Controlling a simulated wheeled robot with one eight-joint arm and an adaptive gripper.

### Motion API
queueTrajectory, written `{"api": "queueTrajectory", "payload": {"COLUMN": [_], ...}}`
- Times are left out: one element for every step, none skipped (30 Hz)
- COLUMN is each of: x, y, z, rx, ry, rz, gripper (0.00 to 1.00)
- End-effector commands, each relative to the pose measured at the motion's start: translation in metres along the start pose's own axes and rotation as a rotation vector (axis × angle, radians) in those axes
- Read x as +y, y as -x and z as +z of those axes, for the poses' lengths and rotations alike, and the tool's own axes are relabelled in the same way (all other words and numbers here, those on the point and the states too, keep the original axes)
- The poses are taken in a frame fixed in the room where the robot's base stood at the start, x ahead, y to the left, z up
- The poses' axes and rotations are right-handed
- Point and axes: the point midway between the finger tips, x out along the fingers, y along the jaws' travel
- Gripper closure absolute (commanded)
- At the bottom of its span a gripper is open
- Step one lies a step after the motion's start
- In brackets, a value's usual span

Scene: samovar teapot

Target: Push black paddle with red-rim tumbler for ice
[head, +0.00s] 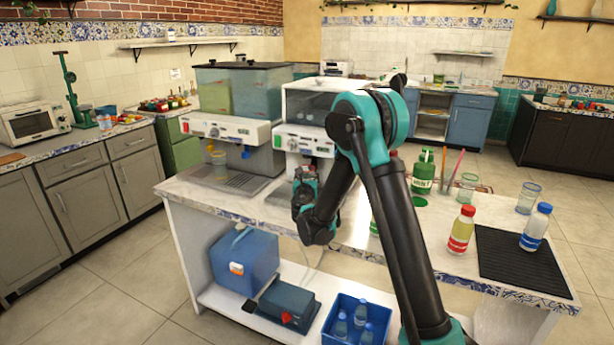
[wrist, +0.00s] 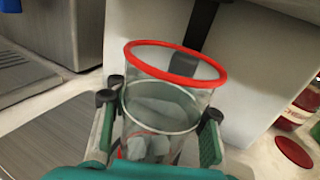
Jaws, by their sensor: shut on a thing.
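The clear tumbler with a red rim (wrist: 160,112) stands between the fingers of my gripper (wrist: 160,106) in the wrist view. The gripper is shut on its sides. Pale, ice-like chunks show low in the tumbler. The black paddle (wrist: 200,28) hangs from the pale machine front just behind the rim, and its lower end shows through the glass. I cannot tell whether rim and paddle touch. In the head view my gripper (head: 304,190) is in front of the right-hand dispenser (head: 306,140); the tumbler and paddle are hidden there.
A ridged drip tray (wrist: 60,140) lies left of the tumbler. A second dispenser (head: 225,130) stands to the left. At right, a red-capped bottle (head: 461,230), a blue-capped bottle (head: 535,228) and a green container (head: 423,170) stand on the counter.

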Motion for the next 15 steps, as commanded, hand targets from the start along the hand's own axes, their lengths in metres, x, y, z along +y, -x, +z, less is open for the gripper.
{"api": "queueTrajectory", "payload": {"x": [-0.0008, -0.0012, -0.0016, -0.0019, -0.0021, -0.0019, -0.0018, -0.0018, -0.0017, -0.0017, -0.0015, -0.0013, -0.0009, -0.0005, 0.0002], "y": [-0.0016, -0.0023, -0.0034, -0.0042, -0.0049, -0.0048, -0.0047, -0.0046, -0.0046, -0.0045, -0.0043, -0.0037, -0.0031, -0.0023, -0.0009], "z": [0.0001, 0.0002, 0.0002, 0.0002, 0.0002, 0.0003, 0.0003, 0.0004, 0.0004, 0.0004, 0.0004, 0.0005, 0.0005, 0.0005, 0.0005], "rx": [0.000, 0.000, 0.000, 0.000, 0.000, 0.000, 0.000, -0.001, -0.001, -0.001, -0.001, -0.001, -0.001, -0.001, -0.001], "ry": [0.001, 0.001, 0.001, 0.001, 0.001, 0.001, 0.001, 0.001, 0.001, 0.002, 0.002, 0.002, 0.002, 0.002, 0.002], "rz": [-0.001, -0.001, -0.001, -0.001, -0.001, 0.000, 0.000, 0.000, 0.000, 0.000, 0.000, 0.000, 0.000, 0.000, 0.001], "gripper": [0.95, 0.95, 0.95, 0.95, 0.95, 0.95, 0.95, 0.95, 0.95, 0.95, 0.95, 0.95, 0.95, 0.95, 0.95]}}
